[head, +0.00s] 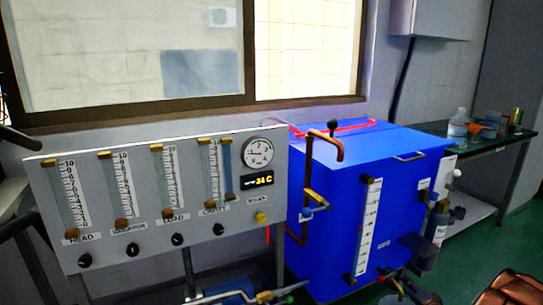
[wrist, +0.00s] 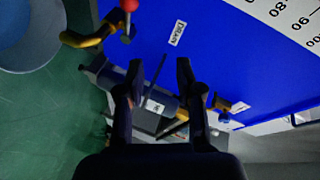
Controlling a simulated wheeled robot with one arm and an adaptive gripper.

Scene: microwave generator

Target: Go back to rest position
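My gripper (wrist: 159,68) shows in the wrist view with its two dark fingers apart and nothing held between them. Beyond the fingers is the blue tank (wrist: 235,60) with its "DRAIN" label (wrist: 178,33). A dark grey fitting (wrist: 150,92) with a small white label lies behind the fingers. I cannot tell how far the fingers are from it. In the head view the blue tank (head: 325,200) stands right of centre. I cannot make out my gripper clearly there.
A grey flowmeter panel (head: 150,215) with several tubes and knobs stands at the left. A green-topped bench (head: 495,140) holds a clear bottle (head: 458,127) at the right. A yellow pipe (wrist: 85,40) with a red knob (wrist: 129,5) and a round bluish container (wrist: 30,30) are at the wrist view's upper left.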

